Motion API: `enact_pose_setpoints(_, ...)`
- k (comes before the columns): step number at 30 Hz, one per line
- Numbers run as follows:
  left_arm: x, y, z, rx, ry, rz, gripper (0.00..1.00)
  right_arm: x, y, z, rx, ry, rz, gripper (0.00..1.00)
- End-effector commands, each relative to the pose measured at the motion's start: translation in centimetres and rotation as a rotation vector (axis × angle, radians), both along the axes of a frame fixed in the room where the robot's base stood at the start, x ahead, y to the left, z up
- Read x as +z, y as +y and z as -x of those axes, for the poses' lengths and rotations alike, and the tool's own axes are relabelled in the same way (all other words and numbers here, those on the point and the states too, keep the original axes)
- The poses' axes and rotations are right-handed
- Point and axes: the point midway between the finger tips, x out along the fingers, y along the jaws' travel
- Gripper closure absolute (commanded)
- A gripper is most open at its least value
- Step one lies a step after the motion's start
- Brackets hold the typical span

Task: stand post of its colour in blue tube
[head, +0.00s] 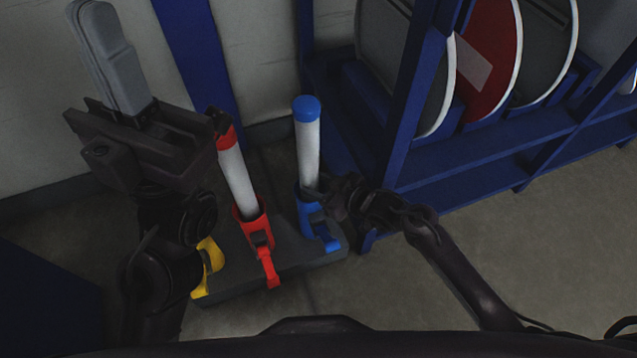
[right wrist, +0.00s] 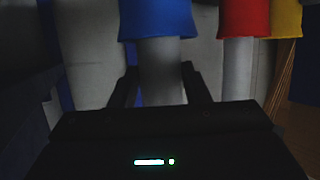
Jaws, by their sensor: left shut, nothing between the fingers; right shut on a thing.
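A white post with a blue cap (head: 307,135) stands upright at the blue tube (head: 312,218), its lower end at the tube's mouth. How deep it sits is hard to tell. My right gripper (head: 325,195) is shut on this post low down, just by the tube's rim. In the right wrist view the post (right wrist: 160,70) is between the fingers, blue cap on top. My left gripper (head: 100,45) is shut and empty at the upper left, away from the posts.
A red-capped post (head: 238,180) stands in the red tube (head: 250,226) beside it. The yellow tube (head: 208,262) is partly behind my left arm; a yellow cap (right wrist: 286,20) shows in the right wrist view. A blue rack (head: 470,160) with round signs stands right.

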Motion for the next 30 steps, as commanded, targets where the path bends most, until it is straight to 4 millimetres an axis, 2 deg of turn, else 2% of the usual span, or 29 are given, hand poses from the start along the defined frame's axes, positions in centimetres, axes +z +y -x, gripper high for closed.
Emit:
enact_pose_setpoints(7, -0.1, 0.0, 0.0, 0.0, 0.001, 0.0, 1.0, 0.1, 0.0, -0.1, -0.001, -0.004, -0.003, 0.97)
enact_pose_setpoints(30, -1.0, 0.0, 0.0, -0.001, 0.001, 0.0, 1.0, -1.4, 0.1, -0.1, -0.001, -0.004, -0.003, 0.97)
